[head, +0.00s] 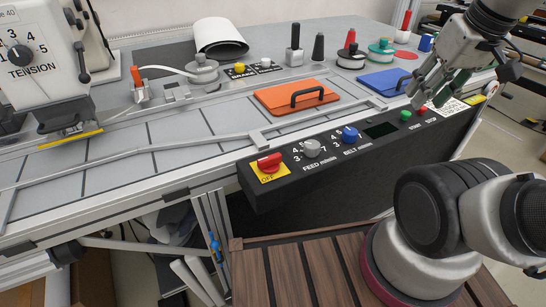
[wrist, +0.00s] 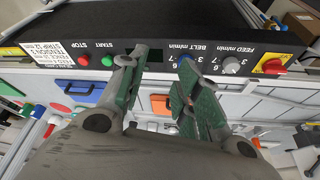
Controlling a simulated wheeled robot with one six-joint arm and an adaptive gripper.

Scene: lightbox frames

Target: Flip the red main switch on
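The red main switch (head: 268,163) is a red knob on a yellow plate at the left end of the dark control panel (head: 350,160). "OFF" is readable on the plate beside the knob. In the wrist view the switch (wrist: 273,67) shows upside down at the far right. My gripper (head: 428,98) is at the panel's other end, near the green and red buttons, well apart from the switch. In the wrist view my gripper (wrist: 160,58) has its fingers spread with nothing between them.
The panel also bears a grey feed knob (head: 311,148), a blue belt knob (head: 350,134), a green start button (head: 405,115) and a small display. An orange plate with a black handle (head: 297,97) and a blue plate (head: 384,82) lie behind. The space before the switch looks clear.

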